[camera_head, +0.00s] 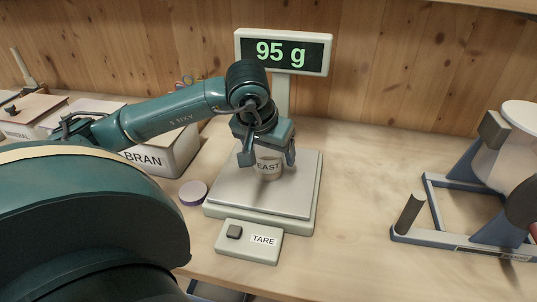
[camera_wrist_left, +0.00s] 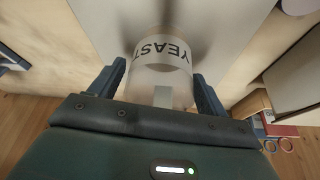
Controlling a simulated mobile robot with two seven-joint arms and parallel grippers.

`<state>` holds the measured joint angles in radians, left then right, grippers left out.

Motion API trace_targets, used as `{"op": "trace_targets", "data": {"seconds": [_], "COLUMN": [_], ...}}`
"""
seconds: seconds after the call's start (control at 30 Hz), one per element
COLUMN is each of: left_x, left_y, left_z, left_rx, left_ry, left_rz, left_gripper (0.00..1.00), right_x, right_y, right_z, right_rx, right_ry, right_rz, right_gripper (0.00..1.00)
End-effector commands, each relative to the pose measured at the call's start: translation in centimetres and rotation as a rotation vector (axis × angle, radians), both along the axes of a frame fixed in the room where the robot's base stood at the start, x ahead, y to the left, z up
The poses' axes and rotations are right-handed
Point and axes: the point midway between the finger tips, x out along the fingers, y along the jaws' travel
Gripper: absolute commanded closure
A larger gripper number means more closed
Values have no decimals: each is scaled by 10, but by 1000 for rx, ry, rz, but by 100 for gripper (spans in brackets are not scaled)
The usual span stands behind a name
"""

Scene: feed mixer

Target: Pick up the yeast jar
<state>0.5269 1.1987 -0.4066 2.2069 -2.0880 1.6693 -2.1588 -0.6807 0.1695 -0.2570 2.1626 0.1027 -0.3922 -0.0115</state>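My left gripper (camera_head: 268,157) is above and around the jar, pointing down, with one finger on each side. In the left wrist view the jar (camera_wrist_left: 161,62) lies between the two spread fingers, and gaps show on both sides, so the left gripper (camera_wrist_left: 157,88) is open. The upper part of the jar is partly hidden by the gripper in the head view. My right gripper is not in view.
The scale display (camera_head: 283,52) reads 95 g. A TARE box (camera_head: 249,243) sits in front of the scale, and a purple-edged lid (camera_head: 193,192) lies left of it. A BRAN bin (camera_head: 165,152) stands further left. A blue-framed device (camera_head: 470,200) stands right; bare table lies between.

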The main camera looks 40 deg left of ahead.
Motion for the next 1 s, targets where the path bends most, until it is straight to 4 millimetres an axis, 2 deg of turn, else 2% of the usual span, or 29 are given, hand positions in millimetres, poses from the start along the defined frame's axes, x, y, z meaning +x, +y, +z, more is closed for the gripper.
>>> {"op": "trace_targets", "data": {"seconds": [0.07,0.47,0.77,0.87,1.0], "left_x": [0,0,0,1,1], "left_y": [0,0,0,0,0], "left_z": [0,1,3,10,31], "left_rx": [0,0,1,1,1], "left_ry": [0,0,-2,-5,-8], "left_rz": [0,0,0,1,1], "left_gripper": [30,63,64,64,64], "right_x": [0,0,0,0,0], "right_y": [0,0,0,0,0], "right_z": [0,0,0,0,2], "right_rx": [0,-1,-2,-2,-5], "right_ry": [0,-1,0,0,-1], "right_rz": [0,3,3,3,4], "right_gripper": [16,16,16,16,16]}}
